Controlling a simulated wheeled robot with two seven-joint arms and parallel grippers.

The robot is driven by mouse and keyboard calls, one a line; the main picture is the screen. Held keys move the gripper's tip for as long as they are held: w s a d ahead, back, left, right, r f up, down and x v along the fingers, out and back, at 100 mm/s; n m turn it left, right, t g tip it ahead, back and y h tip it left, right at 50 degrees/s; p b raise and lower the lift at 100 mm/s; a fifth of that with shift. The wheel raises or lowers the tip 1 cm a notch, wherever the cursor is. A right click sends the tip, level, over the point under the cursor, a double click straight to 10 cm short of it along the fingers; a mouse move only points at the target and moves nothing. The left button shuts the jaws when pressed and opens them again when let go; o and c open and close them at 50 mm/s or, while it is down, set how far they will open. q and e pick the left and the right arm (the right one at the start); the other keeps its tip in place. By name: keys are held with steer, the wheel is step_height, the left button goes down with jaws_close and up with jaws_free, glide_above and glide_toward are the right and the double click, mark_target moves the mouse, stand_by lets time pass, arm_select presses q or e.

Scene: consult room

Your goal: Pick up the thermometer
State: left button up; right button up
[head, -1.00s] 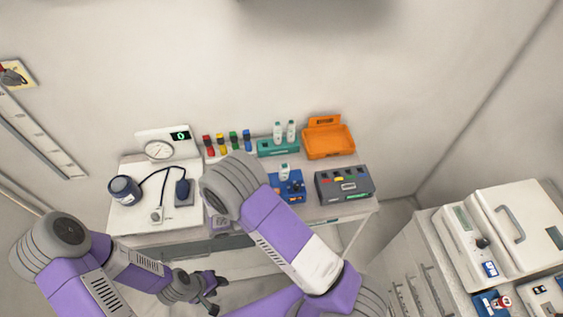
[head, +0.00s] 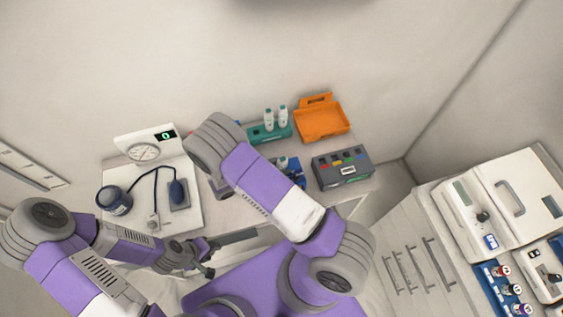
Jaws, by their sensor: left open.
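I cannot make out a thermometer for certain. A small white device (head: 153,222) lies at the front of the white board (head: 112,170) on the table, and it is too small to identify. My left gripper (head: 209,260) is open and empty, low in front of the table's front edge, apart from the things on it. My right arm reaches up across the middle of the view. Its gripper is hidden behind the arm, and the arm covers part of the table middle.
The table holds a dark blue cuff roll (head: 115,200), a dial gauge (head: 145,153), a teal rack (head: 268,133) with white bottles, an orange bin (head: 321,122) and a dark grey box (head: 342,168). A white cabinet counter (head: 455,225) with devices stands at the right.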

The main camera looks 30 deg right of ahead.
steer(key=shift+d+f, duration=0.15)
steer(key=shift+d, duration=0.2)
steer(key=shift+c, duration=0.5)
jaws_close()
step_height(320, 180, up, 10)
steer(key=shift+f, duration=0.1)
steer(key=shift+r+p, duration=1.85)
steer(key=shift+r, duration=0.8)
